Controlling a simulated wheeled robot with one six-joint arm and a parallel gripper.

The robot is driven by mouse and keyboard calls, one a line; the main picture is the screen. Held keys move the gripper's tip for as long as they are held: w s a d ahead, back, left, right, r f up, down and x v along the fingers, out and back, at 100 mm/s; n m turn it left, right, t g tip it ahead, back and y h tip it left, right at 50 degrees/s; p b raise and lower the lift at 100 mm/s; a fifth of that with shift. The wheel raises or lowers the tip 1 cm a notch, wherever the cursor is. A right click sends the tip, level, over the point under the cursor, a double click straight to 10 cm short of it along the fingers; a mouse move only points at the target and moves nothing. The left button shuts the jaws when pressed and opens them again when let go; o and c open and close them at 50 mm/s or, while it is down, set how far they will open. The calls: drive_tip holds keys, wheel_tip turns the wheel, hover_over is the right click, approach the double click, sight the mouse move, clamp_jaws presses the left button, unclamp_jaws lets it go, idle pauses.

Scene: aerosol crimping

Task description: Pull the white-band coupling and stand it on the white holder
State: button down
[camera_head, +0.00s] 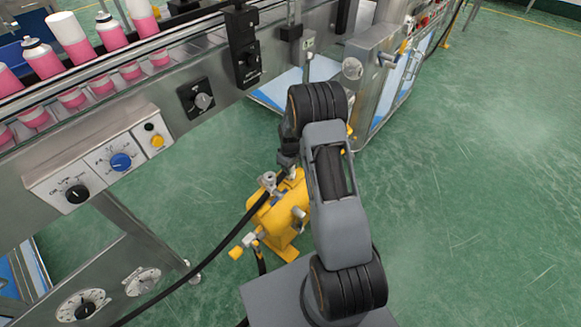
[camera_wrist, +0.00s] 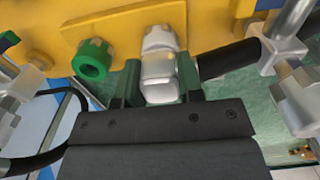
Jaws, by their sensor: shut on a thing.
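In the wrist view, my gripper (camera_wrist: 160,88) is shut on a pale, silvery coupling (camera_wrist: 159,70), with one dark green finger on each side of it. The coupling's hex end lies against or just in front of a yellow body (camera_wrist: 215,20); I cannot tell whether it is seated there. I cannot make out its white band clearly. A green ring-shaped holder (camera_wrist: 92,60) sits left of the coupling on the yellow body. I cannot pick out the white holder. In the head view, my gripper (camera_head: 287,155) is low over the yellow unit (camera_head: 280,215), and the coupling is hidden.
A black hose (camera_head: 225,245) with a metal fitting (camera_head: 268,182) runs to the yellow unit. In the wrist view, metal fittings (camera_wrist: 275,50) stand close on the right. The conveyor frame (camera_head: 150,95) with pink cans is at left. Green floor (camera_head: 480,200) lies open at right.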

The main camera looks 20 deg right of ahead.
drive_tip(key=shift+f, duration=0.1)
drive_tip(key=c, duration=0.7)
unclamp_jaws()
wheel_tip(320, 180, up, 14)
drive_tip(key=p, duration=0.3)
drive_tip(key=shift+f, duration=0.1)
